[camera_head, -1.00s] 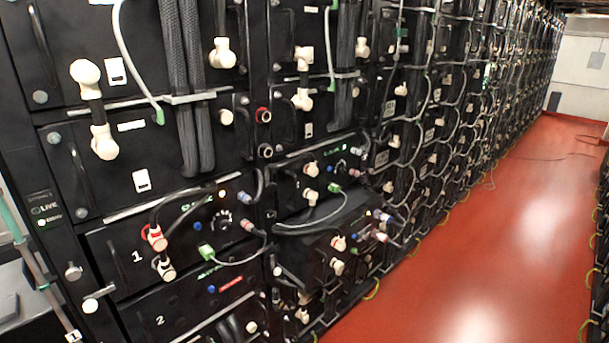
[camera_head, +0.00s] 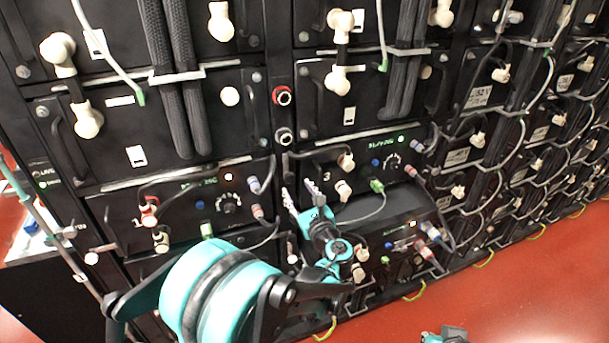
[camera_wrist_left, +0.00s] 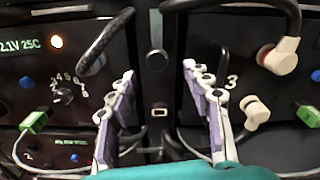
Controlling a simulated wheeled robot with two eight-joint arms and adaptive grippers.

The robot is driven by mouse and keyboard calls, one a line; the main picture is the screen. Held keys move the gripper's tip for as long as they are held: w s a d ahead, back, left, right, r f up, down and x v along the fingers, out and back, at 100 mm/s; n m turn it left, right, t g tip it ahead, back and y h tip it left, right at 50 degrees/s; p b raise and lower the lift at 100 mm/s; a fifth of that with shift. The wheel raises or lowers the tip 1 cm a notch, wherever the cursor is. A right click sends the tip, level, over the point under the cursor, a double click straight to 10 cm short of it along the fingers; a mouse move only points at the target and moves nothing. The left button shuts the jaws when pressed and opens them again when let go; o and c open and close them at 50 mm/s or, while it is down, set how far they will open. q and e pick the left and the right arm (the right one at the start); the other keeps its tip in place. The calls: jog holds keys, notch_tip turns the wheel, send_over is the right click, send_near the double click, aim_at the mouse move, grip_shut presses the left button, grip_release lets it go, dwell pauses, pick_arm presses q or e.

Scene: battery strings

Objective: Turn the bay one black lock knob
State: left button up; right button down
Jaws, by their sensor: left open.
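Bay one (camera_head: 118,210) is the black unit at lower left, with a lit orange light. Its face carries a round black dial knob (camera_head: 228,203), also in the left wrist view (camera_wrist_left: 65,92) at left with numbers around it. A red-collared connector (camera_head: 150,210) and a cream connector with dark parts (camera_head: 161,240) sit at its left end. I cannot tell which part is the black lock knob. My left gripper (camera_head: 301,195) is open and empty, in front of the gap between bay one and bay three. In the left wrist view its grey-purple fingers (camera_wrist_left: 158,85) are apart, touching no knob.
Bay three (camera_head: 325,160) is right of the gripper, with cream connectors (camera_head: 344,188) and a green plug (camera_head: 377,186). Bay one's green plug (camera_wrist_left: 36,122) and loose cables hang near the fingers.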

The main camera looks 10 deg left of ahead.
aim_at(290, 180)
pick_arm(q)
jog(key=b+x, duration=0.1)
jog(key=x, duration=0.5)
jog(key=shift+w+a, duration=0.2)
jog(key=shift+a, duration=0.2)
grip_shut()
